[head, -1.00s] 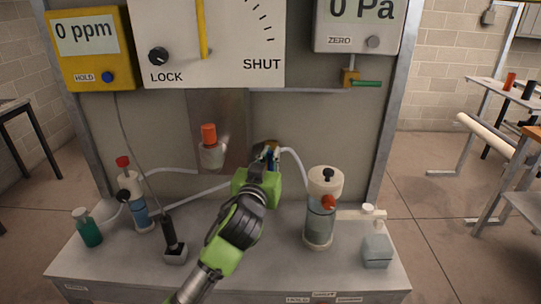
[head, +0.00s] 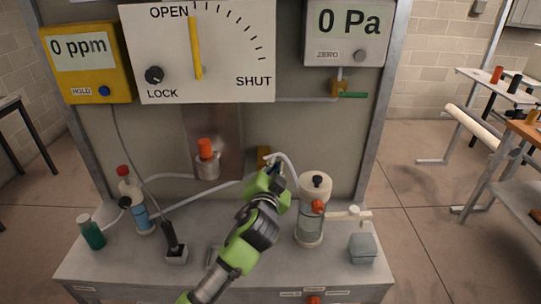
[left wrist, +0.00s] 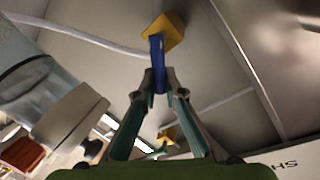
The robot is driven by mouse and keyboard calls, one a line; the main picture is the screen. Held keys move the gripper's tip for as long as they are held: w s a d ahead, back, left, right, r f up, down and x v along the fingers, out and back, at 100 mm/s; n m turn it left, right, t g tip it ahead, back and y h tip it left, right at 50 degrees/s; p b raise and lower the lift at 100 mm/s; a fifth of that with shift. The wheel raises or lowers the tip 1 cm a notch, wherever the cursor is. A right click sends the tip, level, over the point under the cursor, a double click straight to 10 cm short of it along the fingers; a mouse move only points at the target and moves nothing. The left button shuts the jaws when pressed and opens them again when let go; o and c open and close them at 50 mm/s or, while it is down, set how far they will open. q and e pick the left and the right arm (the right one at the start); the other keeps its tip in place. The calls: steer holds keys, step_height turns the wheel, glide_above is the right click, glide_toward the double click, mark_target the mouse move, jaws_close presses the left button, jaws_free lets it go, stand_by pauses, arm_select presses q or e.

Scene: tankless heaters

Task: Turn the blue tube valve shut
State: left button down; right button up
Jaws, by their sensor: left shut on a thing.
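The blue tube valve has a yellow body (head: 263,155) on the back panel, with a white tube running from it to the right. Its blue handle (left wrist: 157,62) shows clearly in the left wrist view, extending from the yellow body (left wrist: 165,32) toward my fingers. My left gripper (head: 279,168) is at the valve, and its fingertips (left wrist: 158,86) are closed on the free end of the handle. In the head view the gripper hides most of the handle. The large dial (head: 225,50) has its yellow pointer (head: 195,48) standing near OPEN. My right gripper is not in view.
A clear cylinder with a white top (head: 315,186) stands close right of my gripper. An orange-capped fitting (head: 206,150) is on the panel to the left. A black-handled tool (head: 170,236), a green bottle (head: 91,233) and a grey block (head: 362,248) stand on the bench.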

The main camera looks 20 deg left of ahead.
arm_select(q)
steer(key=shift+w+d+f+m+g+y+p, duration=0.1)
steer(key=shift+d+f+m+g+y+p, duration=0.2)
steer(key=shift+f+m+p, duration=0.65)
steer(key=shift+w+d+f+m+g+y+p, duration=0.15)
steer(key=shift+d+m+y+p, duration=0.25)
steer(key=shift+m, duration=1.2)
steer(key=shift+w+d+f+m+g+y+p, duration=0.15)
steer(key=shift+d+f+m+y+p, duration=0.15)
steer(key=shift+f+m+p, duration=0.7)
steer(key=shift+s+r+m, duration=0.1)
steer(key=shift+r+m, duration=0.25)
steer(key=c, duration=2.1)
jaws_free()
steer(key=shift+s, duration=0.1)
steer(key=v, duration=1.1)
steer(key=shift+s, duration=0.4)
